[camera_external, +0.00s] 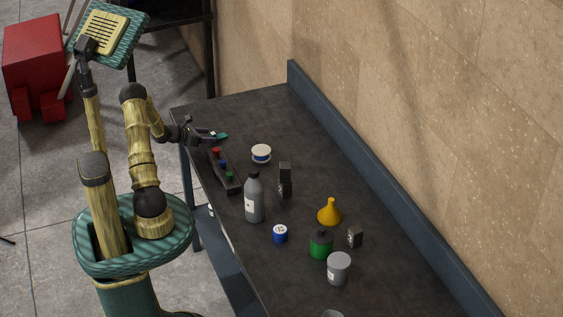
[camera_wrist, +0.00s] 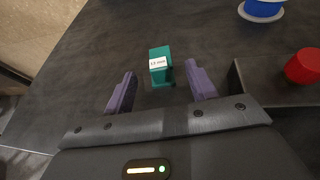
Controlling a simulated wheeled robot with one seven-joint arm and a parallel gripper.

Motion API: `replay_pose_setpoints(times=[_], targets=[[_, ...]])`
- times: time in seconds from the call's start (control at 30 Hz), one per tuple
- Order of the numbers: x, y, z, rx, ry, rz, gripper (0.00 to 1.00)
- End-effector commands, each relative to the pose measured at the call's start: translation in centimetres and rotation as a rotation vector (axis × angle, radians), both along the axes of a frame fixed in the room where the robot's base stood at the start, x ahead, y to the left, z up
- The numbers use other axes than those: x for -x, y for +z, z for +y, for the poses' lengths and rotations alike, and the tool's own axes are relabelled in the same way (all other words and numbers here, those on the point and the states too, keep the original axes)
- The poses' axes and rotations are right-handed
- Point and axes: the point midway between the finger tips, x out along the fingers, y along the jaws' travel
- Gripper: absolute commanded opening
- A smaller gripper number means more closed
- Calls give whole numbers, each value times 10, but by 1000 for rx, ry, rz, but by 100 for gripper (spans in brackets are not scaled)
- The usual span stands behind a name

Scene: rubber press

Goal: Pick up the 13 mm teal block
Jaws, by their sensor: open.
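The teal block (camera_wrist: 161,78) shows in the wrist view with a white label on it; the label seems to end in "mm", but its number is too small to read surely. My gripper (camera_wrist: 159,68) is open, with one purple finger on each side of the block. The near part of the block lies between the fingertips, with a visible gap on both sides. In the external view my gripper (camera_external: 217,135) is low over the far left end of the dark table, and the teal block (camera_external: 223,135) shows at its tip. I cannot tell the height between fingers and table.
A dark tray (camera_external: 232,187) with red, blue and green knobs is close to my gripper; its red knob (camera_wrist: 303,66) is at right in the wrist view. A white-and-blue spool (camera_external: 261,153) stands beyond. A grey bottle (camera_external: 254,200) and yellow funnel (camera_external: 330,212) stand farther along.

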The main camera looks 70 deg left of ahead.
Motion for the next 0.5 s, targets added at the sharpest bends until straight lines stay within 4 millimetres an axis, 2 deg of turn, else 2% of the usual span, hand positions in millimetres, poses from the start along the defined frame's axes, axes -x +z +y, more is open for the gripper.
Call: replay_pose_setpoints(times=[0.1, 0.23, 0.5], targets=[[-19, -3, 2, 4, -2, -1, 56], [-33, -11, 4, 3, -1, 0, 56], [-36, -13, 5, 1, 0, 0, 56]])
